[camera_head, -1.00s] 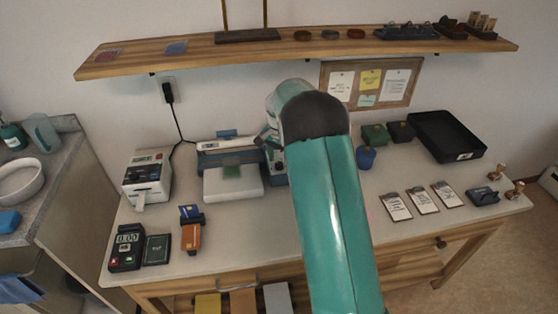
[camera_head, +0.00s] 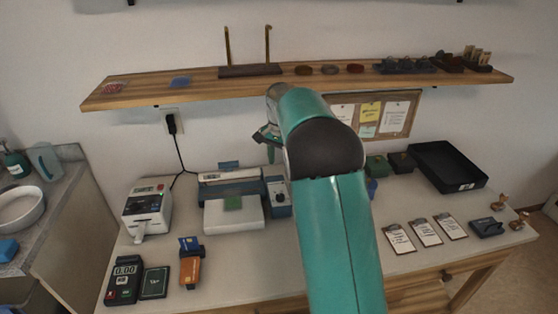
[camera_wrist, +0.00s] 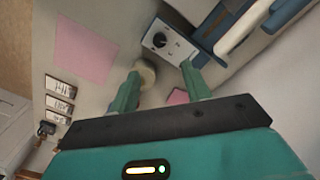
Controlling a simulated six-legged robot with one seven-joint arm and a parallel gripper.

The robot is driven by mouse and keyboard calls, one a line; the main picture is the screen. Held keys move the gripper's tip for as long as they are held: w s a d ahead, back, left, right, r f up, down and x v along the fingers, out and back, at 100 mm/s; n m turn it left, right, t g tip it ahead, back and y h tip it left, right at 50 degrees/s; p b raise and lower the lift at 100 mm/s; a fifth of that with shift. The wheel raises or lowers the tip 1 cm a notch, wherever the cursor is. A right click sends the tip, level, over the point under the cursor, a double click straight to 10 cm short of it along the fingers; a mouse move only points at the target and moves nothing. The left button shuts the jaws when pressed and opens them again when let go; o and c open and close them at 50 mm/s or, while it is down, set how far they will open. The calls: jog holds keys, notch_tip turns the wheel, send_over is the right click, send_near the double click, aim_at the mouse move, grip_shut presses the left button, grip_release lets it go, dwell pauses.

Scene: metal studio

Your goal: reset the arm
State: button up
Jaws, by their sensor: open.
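My gripper (camera_wrist: 160,90) shows in the wrist view with its two teal fingers apart and nothing held between them. In the head view my teal arm rises across the middle of the bench. The gripper is mostly hidden behind the arm there; only a small part (camera_head: 265,136) shows to its left, in front of the wall above the machine. A white-and-blue machine (camera_head: 235,213) with a dial box (camera_head: 279,197) stands on the bench to the left of my arm. The dial box also shows in the wrist view (camera_wrist: 165,42), beyond the fingers.
A wooden shelf (camera_head: 205,85) spans the wall above. A card printer (camera_head: 147,210), a card terminal (camera_head: 123,281) and a card stand (camera_head: 190,265) are at left. A black tray (camera_head: 447,167) and several clipboards (camera_head: 425,232) are at right. A pink sheet (camera_wrist: 83,50) lies below.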

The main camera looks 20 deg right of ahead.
jog(key=s+a+r+n+t, duration=0.1)
jog(key=s+a+r+n, duration=0.1)
jog(key=s+a+r, duration=0.35)
jog(key=s+a+r+n+t, duration=0.25)
jog(key=s+r, duration=0.45)
jog(key=s, duration=0.4)
jog(key=s+a+f+n+t, duration=0.1)
jog(key=s+a+n, duration=0.1)
jog(key=s, duration=0.8)
jog(key=s+a+f+n+t, duration=0.1)
jog(key=s+a+n, duration=0.2)
jog(key=s, duration=0.7)
jog(key=shift+f+n, duration=0.4)
jog(key=shift+n, duration=0.15)
jog(key=shift+c, duration=1.3)
jog(key=shift+s, duration=0.15)
